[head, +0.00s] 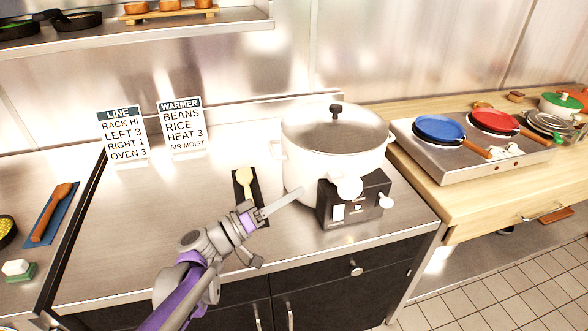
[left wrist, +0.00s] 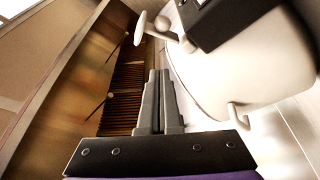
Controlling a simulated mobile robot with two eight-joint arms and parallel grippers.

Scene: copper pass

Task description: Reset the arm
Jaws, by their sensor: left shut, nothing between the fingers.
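My left arm comes in from the bottom of the head view, grey and purple. My left gripper (head: 284,203) is shut and empty, its fingers pointing right toward the front of the white warmer pot (head: 300,160). In the left wrist view the two grey fingers (left wrist: 159,90) lie together with nothing between them. The white pot also fills the right of the left wrist view (left wrist: 240,75). Whether the fingertips touch the pot or its control box cannot be told. My right gripper is not in view.
The pot's black control box (head: 352,200) has a pale knob and lever. A light spoon (head: 245,183) lies on a dark mat near my gripper. Two signs (head: 122,134) stand behind. A hotplate with blue (head: 440,129) and red pans stands right.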

